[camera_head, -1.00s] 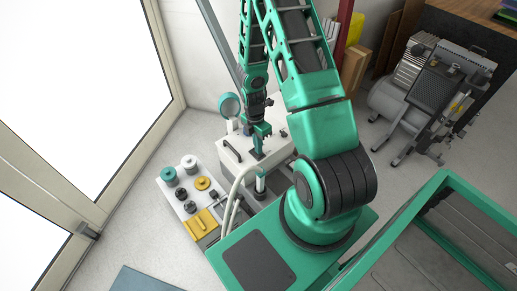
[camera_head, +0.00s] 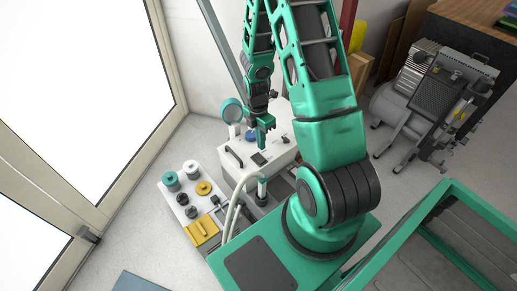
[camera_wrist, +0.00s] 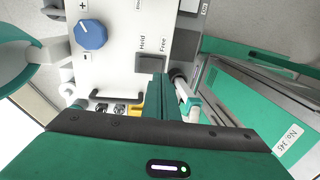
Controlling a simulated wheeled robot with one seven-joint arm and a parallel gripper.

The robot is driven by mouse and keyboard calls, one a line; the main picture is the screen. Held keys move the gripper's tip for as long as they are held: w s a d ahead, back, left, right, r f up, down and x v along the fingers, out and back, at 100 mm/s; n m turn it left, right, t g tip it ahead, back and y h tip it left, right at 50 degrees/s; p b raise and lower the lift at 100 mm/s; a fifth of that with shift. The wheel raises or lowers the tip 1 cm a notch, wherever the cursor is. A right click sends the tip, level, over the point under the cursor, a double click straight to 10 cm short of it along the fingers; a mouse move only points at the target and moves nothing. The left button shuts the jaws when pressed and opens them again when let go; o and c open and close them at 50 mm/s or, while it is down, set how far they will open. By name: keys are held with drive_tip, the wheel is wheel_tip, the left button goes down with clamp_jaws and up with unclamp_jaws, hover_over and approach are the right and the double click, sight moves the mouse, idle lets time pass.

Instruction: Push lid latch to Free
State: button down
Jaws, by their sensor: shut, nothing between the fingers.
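A white box (camera_head: 235,160) stands on the floor in the head view, with a dark square on its top. In the wrist view its white panel (camera_wrist: 120,50) carries a blue knob (camera_wrist: 90,34) between plus and minus marks, and printed words Hold (camera_wrist: 142,44) and Free (camera_wrist: 164,44). My gripper (camera_head: 265,142) is above the box top in the head view. Its closed green fingers (camera_wrist: 165,82) show in the wrist view just below the Hold and Free words, with nothing between them. I cannot make out the lid latch; the fingers may hide it.
A pale tray (camera_head: 177,206) with several knobs and yellow parts lies left of the box. A round teal-rimmed piece (camera_head: 231,110) stands behind it. Pale hoses (camera_head: 235,205) curve in front.

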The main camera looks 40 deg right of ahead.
wheel_tip(320, 180, up, 7)
drive_tip(key=shift+s, duration=0.4)
idle(0.4)
drive_tip(key=s+d+r+m, duration=0.1)
drive_tip(key=s+r+m, duration=0.45)
drive_tip(key=r, duration=0.35)
drive_tip(key=s+d+r+m, duration=0.1)
drive_tip(key=s+r+m, duration=0.3)
drive_tip(key=r+m, duration=0.35)
drive_tip(key=s+a+r+m+t, duration=0.1)
drive_tip(key=s+a+r+m, duration=0.1)
drive_tip(key=s+r+m, duration=0.6)
drive_tip(key=s+m, duration=0.3)
drive_tip(key=s, duration=0.1)
drive_tip(key=shift+a+r+m, duration=0.25)
drive_tip(key=shift+a+m, duration=0.1)
drive_tip(key=shift+m, duration=0.05)
drive_tip(key=shift+w, duration=0.15)
